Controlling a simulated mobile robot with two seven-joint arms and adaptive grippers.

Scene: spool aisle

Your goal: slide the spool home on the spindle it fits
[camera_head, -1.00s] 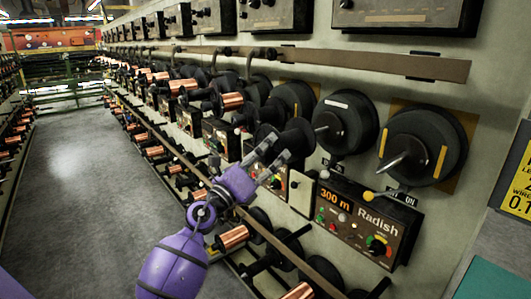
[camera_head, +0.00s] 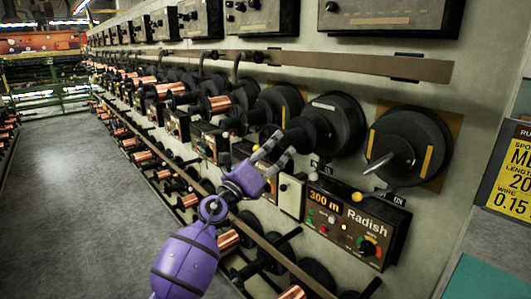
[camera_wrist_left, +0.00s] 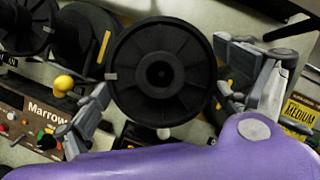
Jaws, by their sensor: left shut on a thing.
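My left gripper (camera_head: 272,150) is shut on a black spool (camera_head: 298,138), its fingers on either side of the rim. In the left wrist view the spool (camera_wrist_left: 160,90) shows its round flange and centre hole face on, between the fingers. The spool is in front of a black disc with a white strip (camera_head: 345,118); that disc's spindle is hidden, so I cannot tell whether the spool is on it. To the right, a disc with yellow strips (camera_head: 418,145) carries a bare, light metal spindle (camera_head: 378,163). My right gripper is not in view.
A yellow sign (camera_head: 512,175) stands at the right. Copper spools (camera_head: 220,103) line the wall further left. A Marrow panel (camera_wrist_left: 40,115) shows in the wrist view. The aisle floor (camera_head: 75,190) is clear.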

